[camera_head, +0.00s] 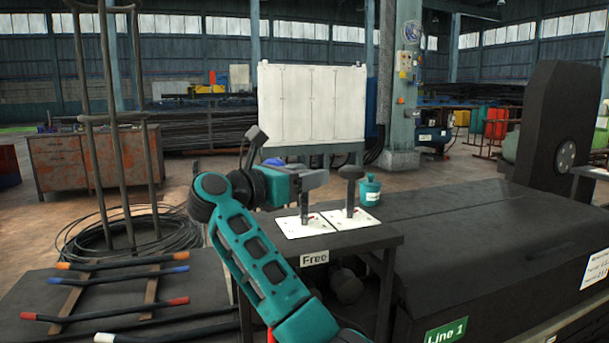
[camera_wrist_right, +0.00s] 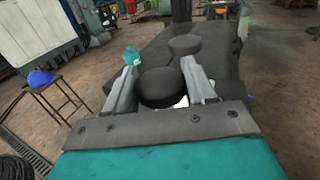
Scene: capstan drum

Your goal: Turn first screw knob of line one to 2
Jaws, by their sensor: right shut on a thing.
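Two dark screw knobs stand on white plates on a small dark table marked "Free" (camera_head: 314,258). My right gripper (camera_head: 313,180) is at the top of the left knob (camera_head: 304,208), whose head it mostly hides in the head view. In the right wrist view the round black head of this knob (camera_wrist_right: 163,88) sits between the two grey fingers (camera_wrist_right: 160,76), which are shut on it. The right knob (camera_head: 351,178) stands free beside it; it also shows farther off in the wrist view (camera_wrist_right: 187,45). My left gripper is not in view. Plate markings are too small to read.
A teal pot (camera_head: 370,190) stands behind the right knob. The long dark machine bed labelled "Line 1" (camera_head: 446,332) fills the right side. Rods with coloured ends (camera_head: 120,285) lie on a low table at left, near a wire coil (camera_head: 100,245).

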